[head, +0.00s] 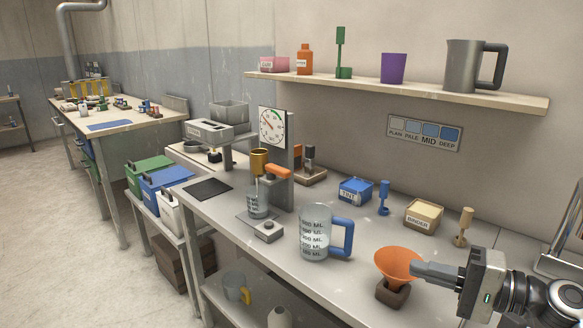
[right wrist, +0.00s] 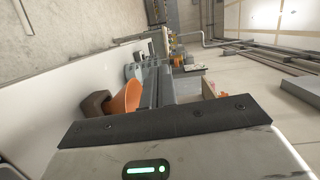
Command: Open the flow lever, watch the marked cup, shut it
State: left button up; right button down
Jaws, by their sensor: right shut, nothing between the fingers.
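The orange flow lever (head: 278,173) sticks out to the right beside the brass spout (head: 259,162) on a grey post. A clear marked cup (head: 257,204) stands under the spout; its fill level is too small to read. A thin pale line shows between spout and cup; I cannot tell whether it is liquid. A larger clear jug (head: 314,243) with ML marks and a blue handle stands in front. My right gripper (head: 416,270) is shut and empty, beside the orange funnel (head: 398,265), well right of the lever. The funnel also shows in the right wrist view (right wrist: 128,97). My left gripper is out of view.
A round dial (head: 272,127) is mounted behind the spout. A blue box (head: 355,191), a blue stand (head: 384,198), a tan box (head: 422,216) and a tan stand (head: 463,227) line the back of the bench. A shelf (head: 400,90) hangs above. The bench front is mostly clear.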

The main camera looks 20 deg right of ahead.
aim_at(272, 170)
jog(key=i, duration=1.2)
